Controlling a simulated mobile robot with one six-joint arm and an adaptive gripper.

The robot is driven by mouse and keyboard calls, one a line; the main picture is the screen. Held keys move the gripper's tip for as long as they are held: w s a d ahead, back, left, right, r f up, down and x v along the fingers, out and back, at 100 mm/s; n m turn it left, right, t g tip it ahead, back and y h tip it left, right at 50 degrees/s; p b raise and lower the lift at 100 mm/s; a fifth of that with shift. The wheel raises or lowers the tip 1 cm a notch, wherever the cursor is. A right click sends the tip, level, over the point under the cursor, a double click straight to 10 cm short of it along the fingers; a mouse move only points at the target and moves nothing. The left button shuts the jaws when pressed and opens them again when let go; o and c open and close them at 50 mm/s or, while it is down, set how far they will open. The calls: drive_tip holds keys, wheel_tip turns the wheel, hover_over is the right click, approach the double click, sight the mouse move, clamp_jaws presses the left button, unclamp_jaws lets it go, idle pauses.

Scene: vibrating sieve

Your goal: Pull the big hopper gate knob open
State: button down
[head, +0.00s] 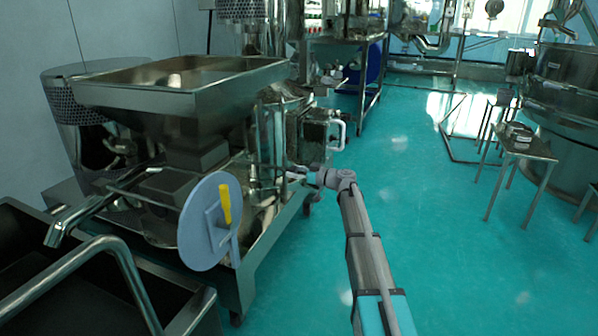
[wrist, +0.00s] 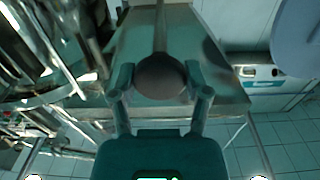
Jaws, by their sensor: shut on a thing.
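In the wrist view a dark round knob (wrist: 160,77) sits on the end of a thin rod that runs away from me. My gripper (wrist: 160,90) has a finger on each side of the knob and is shut on it. In the head view the big steel hopper (head: 180,85) stands at the left, wide at the top and narrowing below. My arm reaches from the lower right to the machine's right side, where my gripper (head: 300,175) is small. The knob itself is too small to make out in the head view.
A grey round disc (head: 205,240) with a yellow handle (head: 225,204) is on the machine's front. A dark sink with a bent metal pipe (head: 110,245) is at the lower left. A small steel table (head: 525,148) stands at the right. The teal floor (head: 460,240) between is clear.

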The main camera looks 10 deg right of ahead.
drive_tip(key=shift+s+a, duration=0.15)
drive_tip(key=shift+c, duration=0.2)
unclamp_jaws()
drive_tip(key=v, duration=1.2)
idle(0.5)
